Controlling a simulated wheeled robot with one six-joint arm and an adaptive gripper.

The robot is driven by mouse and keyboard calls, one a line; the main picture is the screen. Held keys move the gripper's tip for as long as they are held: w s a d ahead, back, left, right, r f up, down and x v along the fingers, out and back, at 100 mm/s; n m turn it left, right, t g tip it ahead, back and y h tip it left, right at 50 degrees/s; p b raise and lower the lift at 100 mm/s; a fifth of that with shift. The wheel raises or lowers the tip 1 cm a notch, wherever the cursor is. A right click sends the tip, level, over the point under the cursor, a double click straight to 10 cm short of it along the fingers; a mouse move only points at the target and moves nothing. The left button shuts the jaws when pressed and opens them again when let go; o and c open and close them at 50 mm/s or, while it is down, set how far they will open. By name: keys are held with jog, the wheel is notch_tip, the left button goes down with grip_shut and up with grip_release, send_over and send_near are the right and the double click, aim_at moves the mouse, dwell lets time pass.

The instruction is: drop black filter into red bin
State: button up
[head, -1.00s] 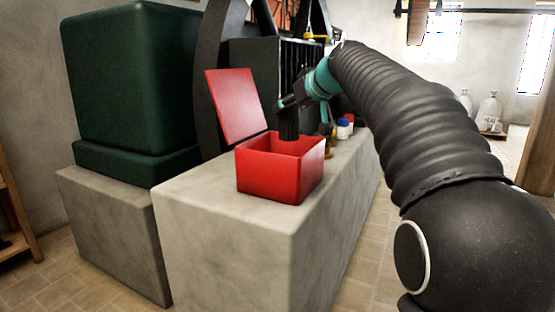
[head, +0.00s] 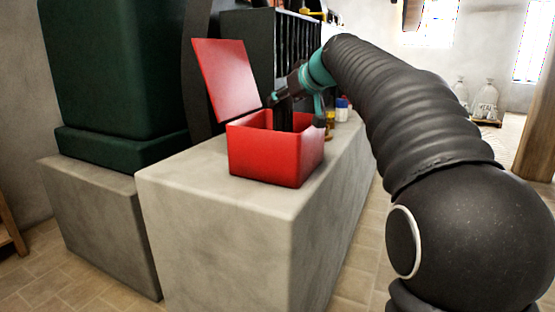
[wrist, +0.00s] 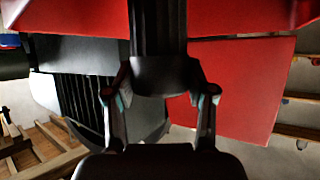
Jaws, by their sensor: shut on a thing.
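The red bin (head: 262,155) stands on a concrete block with its red lid (head: 225,80) swung open behind it. My gripper (head: 284,97) is over the bin's opening, shut on the black filter (head: 284,118). The filter is a dark ridged cylinder, hanging roughly upright. Its lower end goes down behind the bin's front wall and is hidden in the head view. In the wrist view the filter (wrist: 158,40) sits between the two fingers of my gripper (wrist: 161,90), with red bin wall (wrist: 70,17) beside it.
The concrete block (head: 215,215) has bare top in front of the bin. A dark slatted rack (head: 262,50) stands behind it, and small jars (head: 342,108) stand on the block further back. A large green machine (head: 110,75) is at left. Floor shows on the right.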

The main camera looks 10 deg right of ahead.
jog(key=shift+f, duration=0.15)
jog(key=o, duration=1.3)
jog(key=v, duration=1.2)
jog(key=s+a+f+m+g+h+p, duration=0.2)
jog(key=s+f+g+p, duration=0.1)
jog(key=s+f, duration=1.1)
jog(key=s+a+f+m+g+h+p, duration=0.1)
jog(key=s+f+p, duration=0.4)
jog(key=s+f, duration=0.8)
jog(key=s+m+g+h, duration=0.1)
jog(key=s, duration=0.2)
jog(key=shift+s+a+f+g+h+p, duration=0.2)
jog(key=shift+a+f+g+h+p, duration=0.1)
jog(key=shift+a+f+g+p, duration=0.1)
